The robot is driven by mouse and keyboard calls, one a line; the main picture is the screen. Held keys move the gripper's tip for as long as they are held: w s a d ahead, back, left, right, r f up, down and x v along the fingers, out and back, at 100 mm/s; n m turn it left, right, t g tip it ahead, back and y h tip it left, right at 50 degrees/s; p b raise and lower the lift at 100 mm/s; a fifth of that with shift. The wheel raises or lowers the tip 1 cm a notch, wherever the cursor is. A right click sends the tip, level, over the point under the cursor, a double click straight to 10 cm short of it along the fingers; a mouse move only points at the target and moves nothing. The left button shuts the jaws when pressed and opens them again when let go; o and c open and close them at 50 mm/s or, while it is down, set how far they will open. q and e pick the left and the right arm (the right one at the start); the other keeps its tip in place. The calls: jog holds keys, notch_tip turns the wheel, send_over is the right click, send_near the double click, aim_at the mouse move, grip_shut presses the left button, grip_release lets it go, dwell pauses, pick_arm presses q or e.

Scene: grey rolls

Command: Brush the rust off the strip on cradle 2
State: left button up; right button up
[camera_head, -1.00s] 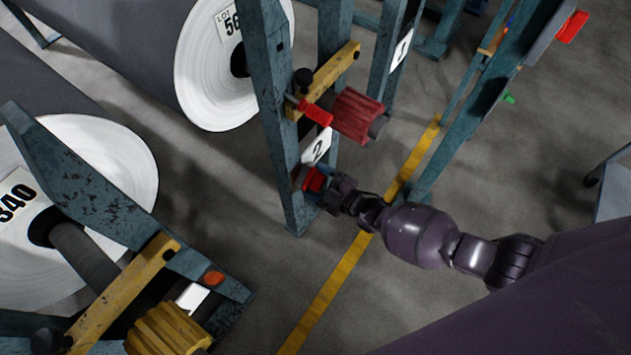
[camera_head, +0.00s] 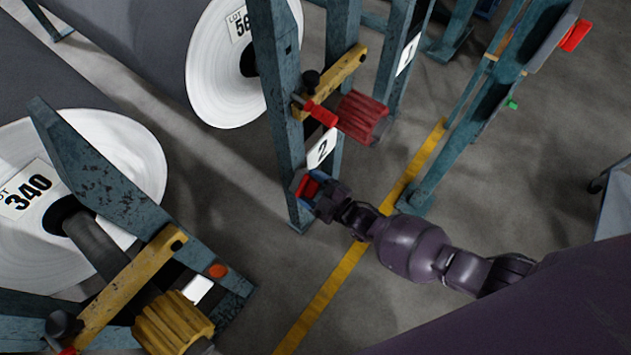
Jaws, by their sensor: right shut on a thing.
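Cradle 2 (camera_head: 284,120) is a worn blue-green steel stand with a white number 2 plate (camera_head: 321,149). My right gripper (camera_head: 316,192) is at the lower part of its near post, below the plate. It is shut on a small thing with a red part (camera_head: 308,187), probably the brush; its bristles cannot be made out. The held thing is against or just in front of the post; contact cannot be told. The strip and any rust on it cannot be made out there, likely covered by the gripper and held thing. My left gripper is out of view.
A yellow latch bar (camera_head: 330,82) with a red handle and a ribbed red knob (camera_head: 362,117) juts out above my gripper. Cradle 1's plate (camera_head: 408,54) is behind. Another cradle with a yellow bar (camera_head: 125,285) stands lower left. Floor around the yellow line (camera_head: 335,285) is clear.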

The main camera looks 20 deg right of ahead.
jog(key=shift+w+a+r, duration=0.15)
jog(key=shift+a+r, duration=0.15)
jog(key=shift+v, duration=0.85)
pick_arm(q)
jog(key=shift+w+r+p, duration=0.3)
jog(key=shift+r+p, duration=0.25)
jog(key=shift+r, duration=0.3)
pick_arm(e)
jog(key=shift+f+v, duration=0.2)
jog(key=shift+v, duration=2.05)
jog(key=shift+d, duration=0.15)
jog(key=shift+d, duration=0.1)
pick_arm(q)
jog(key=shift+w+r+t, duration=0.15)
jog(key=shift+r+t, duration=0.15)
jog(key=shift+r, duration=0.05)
pick_arm(e)
jog(key=v, duration=0.2)
jog(key=shift+s+d, duration=0.2)
jog(key=shift+s, duration=0.15)
jog(key=shift+s, duration=0.1)
